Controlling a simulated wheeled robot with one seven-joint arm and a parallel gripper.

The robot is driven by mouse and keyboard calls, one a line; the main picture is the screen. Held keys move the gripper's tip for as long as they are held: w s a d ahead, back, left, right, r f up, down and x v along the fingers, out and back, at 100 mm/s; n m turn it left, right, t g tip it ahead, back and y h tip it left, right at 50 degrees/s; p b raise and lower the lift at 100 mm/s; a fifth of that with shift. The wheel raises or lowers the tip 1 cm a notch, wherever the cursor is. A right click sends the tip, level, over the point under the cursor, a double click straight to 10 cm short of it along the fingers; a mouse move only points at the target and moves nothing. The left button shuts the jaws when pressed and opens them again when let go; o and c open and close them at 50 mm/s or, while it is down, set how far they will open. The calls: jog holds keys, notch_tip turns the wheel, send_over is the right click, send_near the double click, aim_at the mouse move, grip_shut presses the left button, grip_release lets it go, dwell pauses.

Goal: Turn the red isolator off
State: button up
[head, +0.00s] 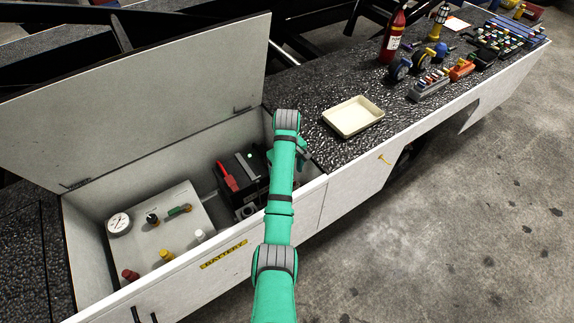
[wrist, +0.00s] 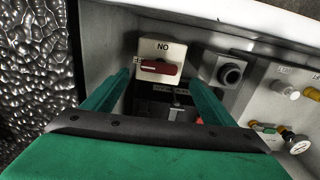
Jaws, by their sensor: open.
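The red isolator handle (wrist: 158,67) is on a white square plate (wrist: 160,47) in the wrist view. The handle lies about level across the plate. The letters above it read "NO" in this view, and a second label at the plate's left edge is partly covered. My gripper (wrist: 160,76) is open and empty. Its two green fingers reach toward the plate, one to each side of the handle, with no contact that I can see. In the head view, my arm and gripper (head: 300,150) are over the right end of the open compartment, and I cannot make out the isolator there.
The compartment's white lid (head: 150,90) stands open behind. A black battery (head: 245,170) with a red clamp and a panel with a gauge (head: 118,223) are inside. A grey socket (wrist: 230,73) is just right of the isolator. A cream tray (head: 353,116) sits on the deck.

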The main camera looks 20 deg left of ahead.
notch_tip(320, 180, up, 5)
jog(key=shift+a+r, duration=0.1)
jog(key=shift+r, duration=0.1)
dwell(0.5)
dwell(0.7)
